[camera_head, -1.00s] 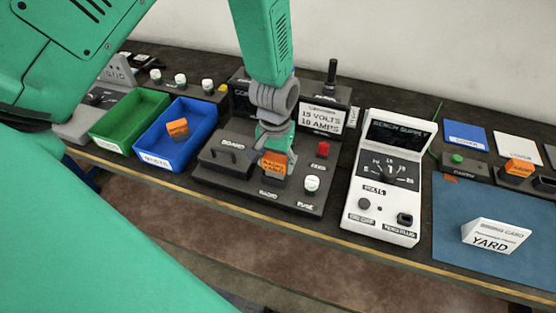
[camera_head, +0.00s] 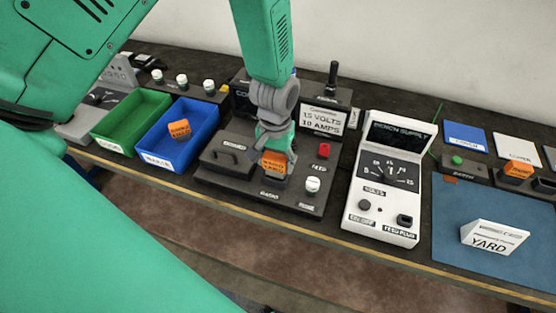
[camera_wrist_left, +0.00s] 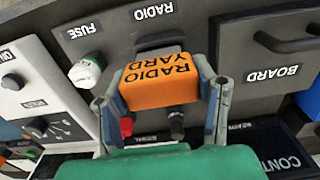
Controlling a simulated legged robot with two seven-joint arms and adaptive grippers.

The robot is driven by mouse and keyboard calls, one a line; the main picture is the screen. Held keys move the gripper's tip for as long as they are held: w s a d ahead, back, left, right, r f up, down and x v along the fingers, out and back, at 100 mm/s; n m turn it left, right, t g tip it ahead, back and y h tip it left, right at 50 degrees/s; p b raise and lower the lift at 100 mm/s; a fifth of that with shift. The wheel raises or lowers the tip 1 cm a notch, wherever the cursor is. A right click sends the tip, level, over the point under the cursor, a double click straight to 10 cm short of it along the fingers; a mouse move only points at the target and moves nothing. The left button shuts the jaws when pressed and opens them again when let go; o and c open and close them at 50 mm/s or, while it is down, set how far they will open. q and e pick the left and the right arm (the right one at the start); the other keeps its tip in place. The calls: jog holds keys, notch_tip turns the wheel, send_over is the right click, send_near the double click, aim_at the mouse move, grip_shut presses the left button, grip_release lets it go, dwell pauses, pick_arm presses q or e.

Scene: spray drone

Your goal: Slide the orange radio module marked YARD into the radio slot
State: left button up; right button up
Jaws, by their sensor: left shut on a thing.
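The orange radio module (camera_wrist_left: 158,80), lettered RADIO YARD, is between the fingers of my left gripper (camera_wrist_left: 162,92), which is shut on it. In the head view the module (camera_head: 273,163) is at the RADIO-labelled spot of the dark panel (camera_head: 240,189). In the wrist view a grey slot edge (camera_wrist_left: 158,50) shows at the module's far side, by the RADIO label. I cannot tell how deep the module sits. My right gripper is not in view.
The blue bin (camera_head: 157,158) holds another orange module (camera_head: 179,129). The green bin (camera_head: 113,146) looks empty. A white fuse knob (camera_head: 313,185) and red feed post (camera_head: 323,150) stand close by. The bench supply (camera_head: 384,190) and YARD card (camera_head: 494,238) are to the right.

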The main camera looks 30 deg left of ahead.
aim_at(275, 170)
pick_arm(q)
jog(key=shift+a, duration=0.4)
jog(key=shift+d, duration=0.25)
jog(key=shift+p, duration=0.55)
dwell(0.5)
jog(key=shift+f+b, duration=1)
jog(key=shift+f, duration=0.75)
jog(key=o, duration=1.6)
